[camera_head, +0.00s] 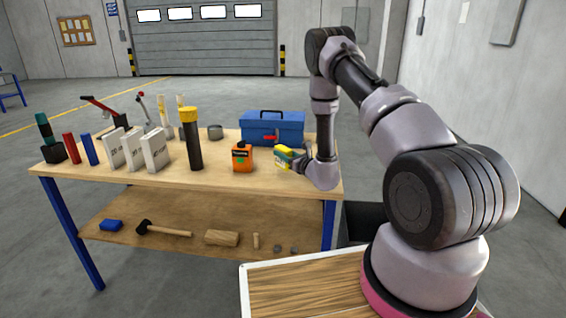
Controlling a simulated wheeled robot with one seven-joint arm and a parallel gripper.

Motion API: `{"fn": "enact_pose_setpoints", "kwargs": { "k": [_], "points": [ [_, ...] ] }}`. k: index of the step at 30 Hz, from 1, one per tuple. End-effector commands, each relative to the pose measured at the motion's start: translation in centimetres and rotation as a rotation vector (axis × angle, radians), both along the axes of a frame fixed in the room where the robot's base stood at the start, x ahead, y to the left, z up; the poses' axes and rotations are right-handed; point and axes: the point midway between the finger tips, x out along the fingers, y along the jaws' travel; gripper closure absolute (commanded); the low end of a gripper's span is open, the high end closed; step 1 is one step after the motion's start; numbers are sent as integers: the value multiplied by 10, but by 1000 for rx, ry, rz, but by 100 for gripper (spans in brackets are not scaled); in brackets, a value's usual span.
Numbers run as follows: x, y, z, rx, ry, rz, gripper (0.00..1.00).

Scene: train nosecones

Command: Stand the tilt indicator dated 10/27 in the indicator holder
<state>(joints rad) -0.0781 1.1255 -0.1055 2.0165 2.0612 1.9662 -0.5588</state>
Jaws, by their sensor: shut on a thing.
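My gripper (292,159) is at the right end of the workbench, beside the orange bottle. It is small in view and its fingers are hard to make out. It is shut on a small yellow and green object (284,151), partly hidden by the gripper, held close to the bench top. I cannot tell whether this is the tilt indicator, and no date on it is readable. Several white upright blocks (134,149) with dark print stand at the left of the bench; their print is too small to read. I cannot pick out the indicator holder with certainty.
The lower shelf (120,215) holds a hammer (165,230). The front strip is mostly clear.

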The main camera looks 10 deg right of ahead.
Motion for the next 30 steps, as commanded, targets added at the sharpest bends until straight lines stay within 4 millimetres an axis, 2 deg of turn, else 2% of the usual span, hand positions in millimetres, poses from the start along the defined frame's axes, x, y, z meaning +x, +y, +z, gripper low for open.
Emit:
{"fn": "enact_pose_setpoints", "kwargs": {
  "k": [3, 6, 17, 18, 19, 20, 30],
  "points": [
    [-1, 0, -21, -2, 4, 0, 100],
    [-1, 0, -31, -2, 2, 0, 100],
    [0, 0, -34, 0, 1, 0, 100],
    [0, 0, -34, 0, 1, 0, 43],
    [0, 0, -33, 0, 1, 0, 31],
    [0, 0, -33, 0, 1, 0, 28],
    [0, 0, -31, -1, 0, 0, 28]
  ]
}}
